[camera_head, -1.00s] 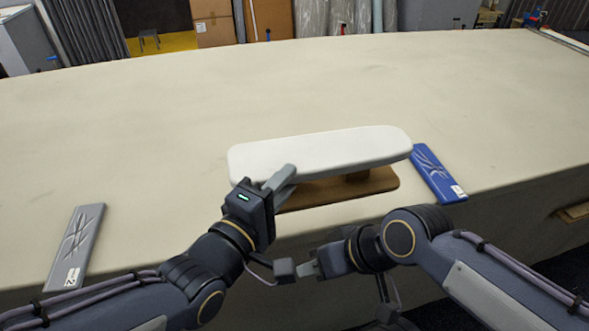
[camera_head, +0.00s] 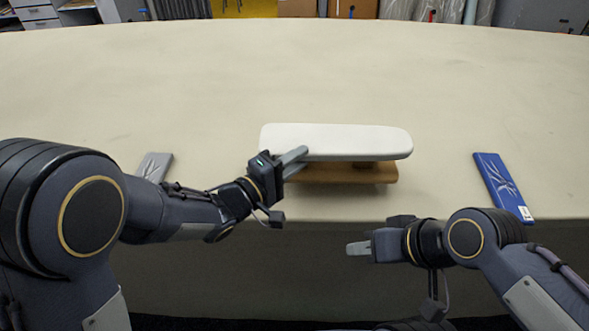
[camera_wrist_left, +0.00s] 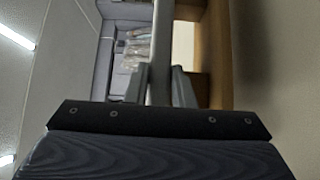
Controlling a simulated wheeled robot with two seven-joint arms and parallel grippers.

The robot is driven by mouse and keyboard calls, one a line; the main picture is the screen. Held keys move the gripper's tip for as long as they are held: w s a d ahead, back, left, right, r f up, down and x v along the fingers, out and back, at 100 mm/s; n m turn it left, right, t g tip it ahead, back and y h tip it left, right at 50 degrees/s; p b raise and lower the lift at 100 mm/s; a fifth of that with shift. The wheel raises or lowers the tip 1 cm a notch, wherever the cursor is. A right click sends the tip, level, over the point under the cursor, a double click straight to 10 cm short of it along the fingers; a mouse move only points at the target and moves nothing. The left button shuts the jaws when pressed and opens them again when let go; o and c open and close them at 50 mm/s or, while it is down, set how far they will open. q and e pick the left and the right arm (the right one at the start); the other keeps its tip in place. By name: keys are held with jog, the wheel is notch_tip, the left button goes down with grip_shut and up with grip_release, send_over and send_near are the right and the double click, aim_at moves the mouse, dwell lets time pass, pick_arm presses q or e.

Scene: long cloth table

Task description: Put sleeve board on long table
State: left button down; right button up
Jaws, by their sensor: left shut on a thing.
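The sleeve board (camera_head: 335,140) has a white padded top and a brown wooden base (camera_head: 345,174). In the head view it is over the near part of the long table (camera_head: 220,85), roughly level. I cannot tell whether its base touches the cloth. My left gripper (camera_head: 294,160) is shut on the board at its left end, just under the white top. In the left wrist view, the gripper fingers (camera_wrist_left: 163,75) are beside the wooden base (camera_wrist_left: 217,60). My right gripper (camera_head: 358,248) is empty, in front of the table edge; its finger gap is not clear.
A grey flat case (camera_head: 155,165) lies on the table to the left, partly behind my left arm. A blue flat case (camera_head: 502,184) lies to the right, apart from the board. The cloth behind the board is clear.

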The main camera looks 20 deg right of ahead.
aim_at(294, 179)
pick_arm(q)
jog(key=shift+w+a+f, duration=0.15)
jog(key=shift+w+f, duration=0.1)
jog(key=shift+f, duration=1.55)
jog(key=shift+f+b, duration=0.15)
jog(key=shift+b, duration=0.25)
jog(key=c, duration=1.3)
grip_release()
jog(key=shift+o, duration=0.2)
jog(key=v, duration=1.2)
jog(key=shift+b, duration=0.45)
